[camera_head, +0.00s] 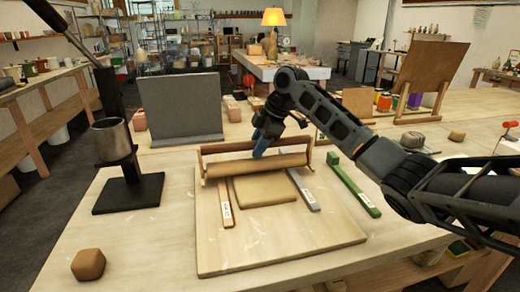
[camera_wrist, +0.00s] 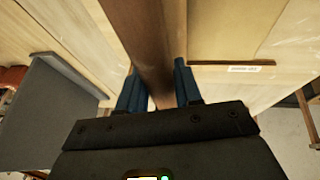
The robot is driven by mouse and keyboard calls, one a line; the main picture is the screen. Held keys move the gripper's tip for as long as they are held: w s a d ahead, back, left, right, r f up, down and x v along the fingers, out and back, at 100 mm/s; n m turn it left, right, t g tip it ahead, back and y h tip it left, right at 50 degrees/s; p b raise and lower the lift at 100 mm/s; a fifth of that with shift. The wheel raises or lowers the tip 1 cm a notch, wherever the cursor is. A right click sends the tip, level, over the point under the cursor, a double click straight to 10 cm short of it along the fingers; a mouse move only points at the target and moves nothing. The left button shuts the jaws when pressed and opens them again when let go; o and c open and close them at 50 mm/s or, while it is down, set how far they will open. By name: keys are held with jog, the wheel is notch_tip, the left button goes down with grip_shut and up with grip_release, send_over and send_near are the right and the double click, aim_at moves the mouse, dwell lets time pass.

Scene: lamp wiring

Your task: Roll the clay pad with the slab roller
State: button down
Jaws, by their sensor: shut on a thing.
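The slab roller (camera_head: 238,168) is a wooden cylinder with a darker handle bar (camera_head: 225,147) above it. It lies crosswise at the far end of the wooden board (camera_head: 280,240). My gripper (camera_head: 262,143) has blue fingers and is shut on the handle bar, right of its middle. In the wrist view the brown bar (camera_wrist: 150,45) passes between the fingers (camera_wrist: 159,88). The flat tan clay pad (camera_head: 265,191) lies on the board just in front of the roller. I cannot tell whether the roller touches the pad's far edge.
A labelled wooden strip (camera_head: 226,205) lies left of the pad and a grey strip (camera_head: 304,190) right of it. A green bar (camera_head: 353,187) lies farther right. A grey panel (camera_head: 180,108) stands behind. A black stand with a metal cup (camera_head: 113,138) is at left, a clay lump (camera_head: 88,264) front left.

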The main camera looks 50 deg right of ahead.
jog(key=shift+w+d+f, duration=0.15)
jog(key=shift+w+d, duration=0.05)
jog(key=shift+w, duration=0.45)
jog(key=shift+s, duration=0.1)
jog(key=shift+s+a+p, duration=0.6)
jog(key=shift+s+p, duration=0.15)
jog(key=shift+s, duration=0.1)
jog(key=shift+s+a+p, duration=0.35)
jog(key=shift+s, duration=0.35)
jog(key=shift+s+a+p, duration=0.35)
jog(key=shift+s, duration=0.35)
jog(key=shift+s+a+p, duration=0.35)
jog(key=shift+s, duration=0.35)
jog(key=shift+s+a+f+p, duration=0.1)
jog(key=shift+s+a+p, duration=0.2)
jog(key=shift+s+a, duration=0.35)
jog(key=shift+s+a+f+p, duration=0.1)
jog(key=shift+s+a+p, duration=0.25)
jog(key=shift+s, duration=0.5)
jog(key=shift+s+a+r+p, duration=0.1)
jog(key=shift+s+a+p, duration=0.3)
jog(key=shift+s+a, duration=0.85)
jog(key=shift+d, duration=0.1)
